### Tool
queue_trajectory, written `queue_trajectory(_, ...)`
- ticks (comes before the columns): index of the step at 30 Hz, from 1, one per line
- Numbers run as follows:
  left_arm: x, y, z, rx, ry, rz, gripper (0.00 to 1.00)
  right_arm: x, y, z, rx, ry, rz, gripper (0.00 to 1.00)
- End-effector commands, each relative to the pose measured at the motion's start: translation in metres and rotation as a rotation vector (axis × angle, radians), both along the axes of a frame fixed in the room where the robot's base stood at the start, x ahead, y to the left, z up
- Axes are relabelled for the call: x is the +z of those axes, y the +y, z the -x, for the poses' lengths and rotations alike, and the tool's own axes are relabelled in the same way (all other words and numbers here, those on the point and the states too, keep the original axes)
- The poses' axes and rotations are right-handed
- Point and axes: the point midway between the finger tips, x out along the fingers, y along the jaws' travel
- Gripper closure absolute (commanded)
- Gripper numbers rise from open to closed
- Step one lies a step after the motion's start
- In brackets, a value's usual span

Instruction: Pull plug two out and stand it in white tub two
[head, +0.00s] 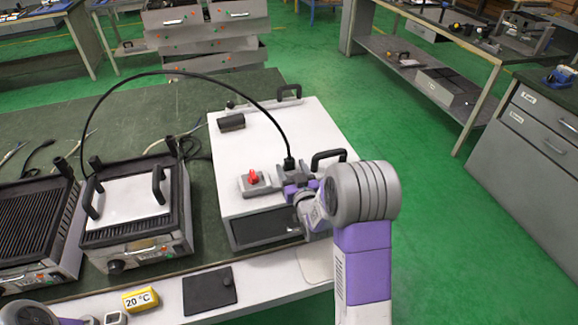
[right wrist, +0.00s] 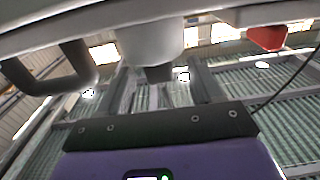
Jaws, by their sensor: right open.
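A black plug (head: 290,163) with a black cable stands upright near the right front of the white box's (head: 275,130) top. The cable arches left to a grill. My right gripper (head: 291,182) is at the plug's near side in the head view; my wrist partly hides that spot. In the right wrist view its fingers (right wrist: 165,95) stand apart, with a dark stub under a pale round part (right wrist: 150,40) beyond them. I cannot tell whether they touch it. No number on the plug is readable, and I see no white tub. My left gripper is out of view; only part of that arm shows.
A red switch (head: 253,177) sits left of the plug, and a black handle (head: 328,158) sits to its right. A black block (head: 231,122) lies on the box. Two grills stand left; the nearer-right grill (head: 138,240) carries a white plate. A yellow 20 °C sign (head: 140,299) is in front.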

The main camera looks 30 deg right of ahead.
Motion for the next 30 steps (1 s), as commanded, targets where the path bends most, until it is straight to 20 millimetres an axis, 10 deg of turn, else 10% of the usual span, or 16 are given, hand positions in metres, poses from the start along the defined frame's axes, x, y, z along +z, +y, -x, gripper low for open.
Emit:
queue_trajectory(15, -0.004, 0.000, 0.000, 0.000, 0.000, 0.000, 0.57, 0.000, -0.008, -0.028, 0.001, 0.002, 0.000, 0.35)
queue_trajectory(26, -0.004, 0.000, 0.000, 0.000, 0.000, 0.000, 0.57, 0.000, -0.008, -0.028, 0.001, 0.002, 0.000, 0.90)
queue_trajectory(30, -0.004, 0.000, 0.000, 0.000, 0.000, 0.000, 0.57, 0.000, -0.008, -0.028, 0.001, 0.001, 0.000, 0.92)
